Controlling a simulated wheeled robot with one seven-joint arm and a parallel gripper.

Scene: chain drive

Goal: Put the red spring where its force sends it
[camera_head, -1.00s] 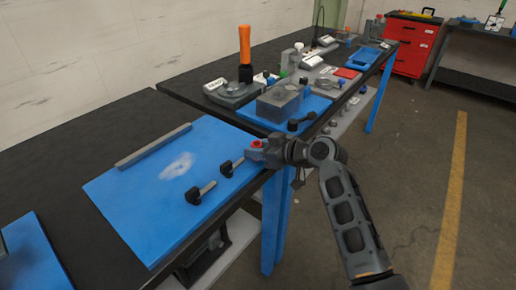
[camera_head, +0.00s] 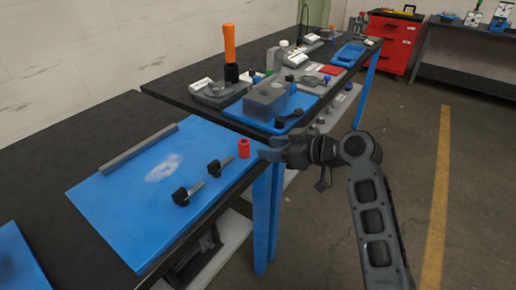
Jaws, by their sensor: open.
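The red spring (camera_head: 244,148) stands upright on the right part of the blue mat (camera_head: 120,190), near the bench's front edge. It looks like a small red cylinder. My gripper (camera_head: 264,154) is open and empty, just to the right of the spring, with its fingertips pointing left towards it. A narrow gap shows between the fingertips and the spring. My arm reaches in from the lower right.
Two black-knobbed clamps (camera_head: 181,196) lie left of the spring on the mat. A grey bar (camera_head: 140,149) lies along its back. On the farther bench, a grey block (camera_head: 268,100), an orange-handled device (camera_head: 230,50) and a blue tray (camera_head: 350,55) stand. A red cabinet (camera_head: 392,42) stands beyond.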

